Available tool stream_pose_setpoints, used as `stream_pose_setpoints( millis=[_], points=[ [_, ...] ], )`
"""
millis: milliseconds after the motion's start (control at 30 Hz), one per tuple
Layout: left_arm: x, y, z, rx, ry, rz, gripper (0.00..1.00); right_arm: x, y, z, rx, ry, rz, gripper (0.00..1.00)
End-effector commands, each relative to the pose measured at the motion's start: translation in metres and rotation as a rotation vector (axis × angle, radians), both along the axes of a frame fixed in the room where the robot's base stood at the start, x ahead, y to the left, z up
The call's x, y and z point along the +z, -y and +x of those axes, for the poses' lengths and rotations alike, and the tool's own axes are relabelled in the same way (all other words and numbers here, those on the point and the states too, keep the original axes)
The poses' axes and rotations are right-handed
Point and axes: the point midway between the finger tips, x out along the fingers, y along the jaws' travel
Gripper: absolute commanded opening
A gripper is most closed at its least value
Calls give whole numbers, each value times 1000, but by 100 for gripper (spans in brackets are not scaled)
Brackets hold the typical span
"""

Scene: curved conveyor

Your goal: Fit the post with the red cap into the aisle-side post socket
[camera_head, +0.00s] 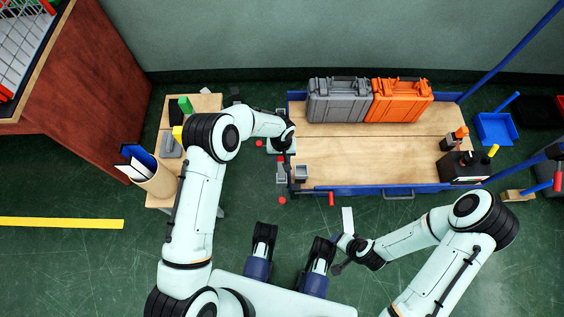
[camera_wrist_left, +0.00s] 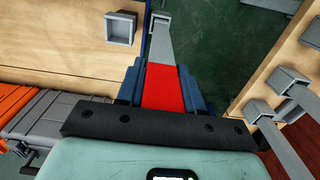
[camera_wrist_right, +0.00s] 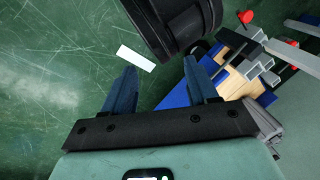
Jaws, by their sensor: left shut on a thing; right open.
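My left gripper (camera_head: 284,146) is over the left end of the cart. In the left wrist view it (camera_wrist_left: 160,88) is shut on the red cap (camera_wrist_left: 163,86). A grey shaft, seemingly the post (camera_wrist_left: 164,46), runs away from the cap; I cannot tell whether its far end is free or touching something. A grey square socket (camera_wrist_left: 122,29) lies on the wooden deck, apart from the gripper, and also shows in the head view (camera_head: 301,172). My right gripper (camera_wrist_right: 163,88) is open and empty above the floor, in front of the cart.
The cart deck (camera_head: 350,150) is largely bare. A grey case (camera_head: 338,101) and an orange case (camera_head: 402,100) stand along its back. Grey square-ended pieces (camera_wrist_left: 286,78) stick out beside a wooden surface near the left gripper. A white strip (camera_wrist_right: 136,58) lies on the floor.

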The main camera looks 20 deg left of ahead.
Motion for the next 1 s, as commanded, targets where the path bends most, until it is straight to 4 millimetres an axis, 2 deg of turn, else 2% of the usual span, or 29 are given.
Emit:
stream_pose_setpoints(
  millis=[267, 467, 900, 933, 1000],
  points=[
    [-23, 0, 1, 1, 1, -1, 0, -6, 4, 8, -8, 20, -9, 58],
    [-53, 0, 0, 0, 0, -1, 0, -14, 10, 19, -21, 50, -25, 58],
    [-57, 0, 1, 0, 2, -1, 0, -16, 12, 23, -24, 60, -29, 58],
    [-58, 0, 0, 0, 1, -1, 39, -16, 12, 24, -25, 62, -30, 58],
    [-57, 0, 0, 0, 1, -1, 62, -16, 12, 23, -24, 61, -30, 58]
  ],
)
